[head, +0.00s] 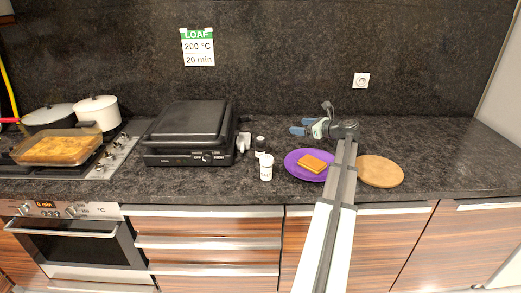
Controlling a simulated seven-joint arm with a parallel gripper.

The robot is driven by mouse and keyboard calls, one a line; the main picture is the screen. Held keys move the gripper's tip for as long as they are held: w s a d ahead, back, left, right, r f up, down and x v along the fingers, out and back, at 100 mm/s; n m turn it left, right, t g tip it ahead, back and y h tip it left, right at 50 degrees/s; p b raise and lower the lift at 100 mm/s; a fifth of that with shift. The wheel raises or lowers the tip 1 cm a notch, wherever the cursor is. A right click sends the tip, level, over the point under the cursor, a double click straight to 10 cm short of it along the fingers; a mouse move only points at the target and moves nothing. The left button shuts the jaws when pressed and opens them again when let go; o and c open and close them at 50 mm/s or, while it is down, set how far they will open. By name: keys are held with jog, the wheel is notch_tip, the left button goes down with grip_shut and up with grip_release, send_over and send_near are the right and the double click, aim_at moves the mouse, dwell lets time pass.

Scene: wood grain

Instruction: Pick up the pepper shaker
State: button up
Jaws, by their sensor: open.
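Two small shakers stand upright on the dark countertop, right of the black grill. The rear shaker (260,146) has a dark top and a pale lower part; it looks like the pepper one, but I cannot read a label. The front shaker (266,168) is white and partly overlaps the view of the rear one. My gripper (299,126) is open and empty, with its bluish fingers pointing left. It is to the right of and behind the shakers, apart from them, above the rear of the counter.
A black grill (190,130) stands close left of the shakers. A purple plate (293,166) with a bread-like slice (312,163) lies to their right, beside a round wooden board (381,172). A stove with pots (97,110) and a baking dish (58,148) is far left. The right counter is clear.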

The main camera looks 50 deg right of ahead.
aim_at(257, 152)
jog(key=a+f+n+y, duration=0.1)
jog(key=a, duration=0.2)
jog(key=a+f+n+g+y, duration=0.1)
jog(key=a+y, duration=0.1)
jog(key=a, duration=0.1)
jog(key=a+f+n+g+y, duration=0.1)
jog(key=a+f, duration=0.1)
jog(key=a, duration=0.1)
jog(key=shift+s+a+y, duration=0.1)
jog(key=shift+s+y, duration=0.05)
jog(key=shift+y, duration=0.25)
jog(key=shift+w+a+f+g, duration=0.15)
jog(key=shift+w+a+g, duration=0.15)
jog(key=shift+g, duration=0.1)
jog(key=x, duration=0.7)
jog(key=shift+w+a+f, duration=0.1)
jog(key=shift+w+f, duration=0.1)
jog(key=shift+w, duration=0.1)
jog(key=shift+s+f+x, duration=0.1)
jog(key=shift+f+x, duration=0.15)
jog(key=shift+x, duration=1.05)
jog(key=shift+s+f+x, duration=0.1)
jog(key=shift+f+x, duration=0.1)
jog(key=shift+x, duration=1.15)
jog(key=shift+c, duration=0.4)
jog(key=c, duration=1)
